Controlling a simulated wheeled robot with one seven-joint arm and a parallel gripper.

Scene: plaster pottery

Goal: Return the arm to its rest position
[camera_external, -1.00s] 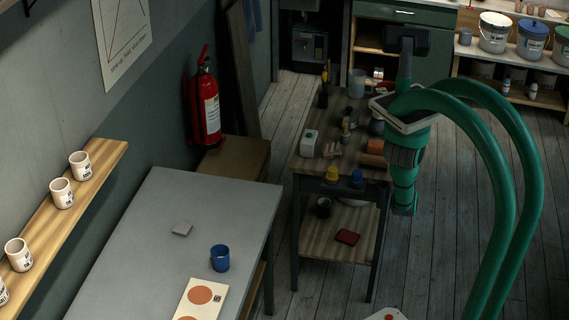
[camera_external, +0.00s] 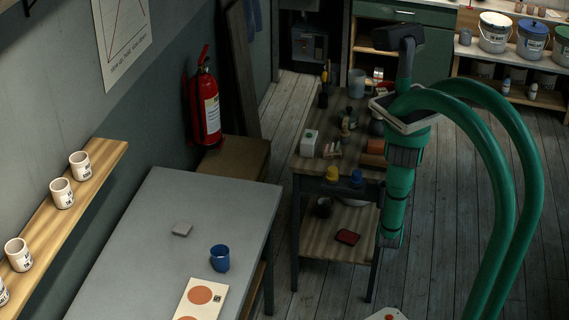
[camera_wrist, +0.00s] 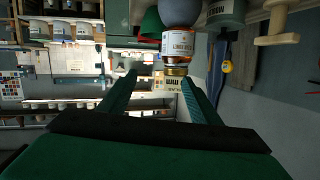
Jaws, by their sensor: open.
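My gripper (camera_wrist: 160,88) shows in the wrist view with its two green fingers spread apart. In the external view my green arm is folded upright at the right side of the wooden work table (camera_external: 309,164), in front of the grey floor. I cannot make out the fingers there.
White cups (camera_external: 62,193) stand on the wall shelf. A red fire extinguisher (camera_external: 207,105) hangs behind. Plank floor (camera_external: 440,220) is clear at right.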

